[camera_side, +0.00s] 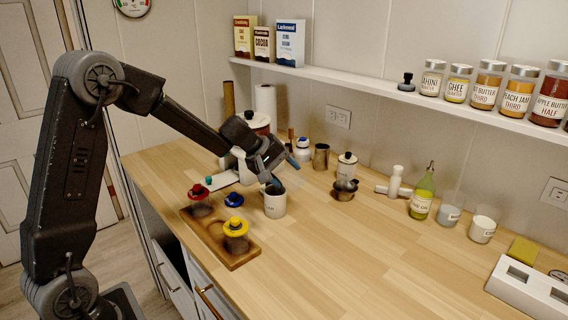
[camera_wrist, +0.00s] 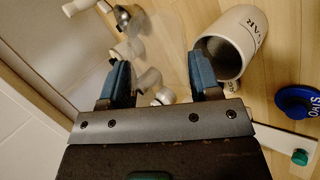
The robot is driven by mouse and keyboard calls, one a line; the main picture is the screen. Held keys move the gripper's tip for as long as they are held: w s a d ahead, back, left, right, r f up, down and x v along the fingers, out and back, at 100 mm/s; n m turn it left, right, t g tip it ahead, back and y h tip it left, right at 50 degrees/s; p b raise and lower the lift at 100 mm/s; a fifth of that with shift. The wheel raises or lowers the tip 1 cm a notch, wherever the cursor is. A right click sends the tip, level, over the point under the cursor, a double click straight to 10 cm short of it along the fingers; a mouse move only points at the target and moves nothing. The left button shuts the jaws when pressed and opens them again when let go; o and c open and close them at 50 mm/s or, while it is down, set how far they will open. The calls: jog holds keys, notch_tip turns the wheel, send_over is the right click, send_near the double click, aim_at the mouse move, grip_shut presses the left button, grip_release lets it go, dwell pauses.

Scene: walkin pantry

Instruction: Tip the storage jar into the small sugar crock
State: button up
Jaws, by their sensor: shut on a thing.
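My gripper (camera_side: 271,178) is low over the counter, beside and just above the mouth of a white crock (camera_side: 275,206). In the wrist view its blue fingers (camera_wrist: 162,82) are shut on a clear storage jar (camera_wrist: 150,78), which is see-through and hard to outline. Its tilt and contents cannot be told. The crock also shows in the wrist view (camera_wrist: 245,35), just beyond the right finger, with its mouth open, inside dark, and a partly readable label. A blue lid (camera_side: 234,199) lies on the counter left of the crock; it also shows in the wrist view (camera_wrist: 297,102).
A wooden tray (camera_side: 245,258) holds a red-lidded jar (camera_side: 200,205) and a yellow-lidded jar (camera_side: 236,240), with an empty place between.

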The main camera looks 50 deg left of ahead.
jog(key=shift+w+d+r+m+g+y, duration=0.1)
jog(key=shift+r+m+g+y, duration=0.1)
jog(key=shift+g+y, duration=0.5)
jog(key=shift+r+m+g+y, duration=0.15)
jog(key=shift+g+y, duration=0.25)
jog(key=shift+y, duration=0.6)
jog(key=shift+f+m+g+y, duration=0.25)
jog(key=shift+g+y, duration=0.35)
jog(key=shift+y, duration=0.5)
jog(key=shift+f+m+g+y, duration=0.1)
jog(key=shift+m+g+y, duration=0.2)
jog(key=shift+g+y, duration=0.55)
jog(key=shift+t+y, duration=0.25)
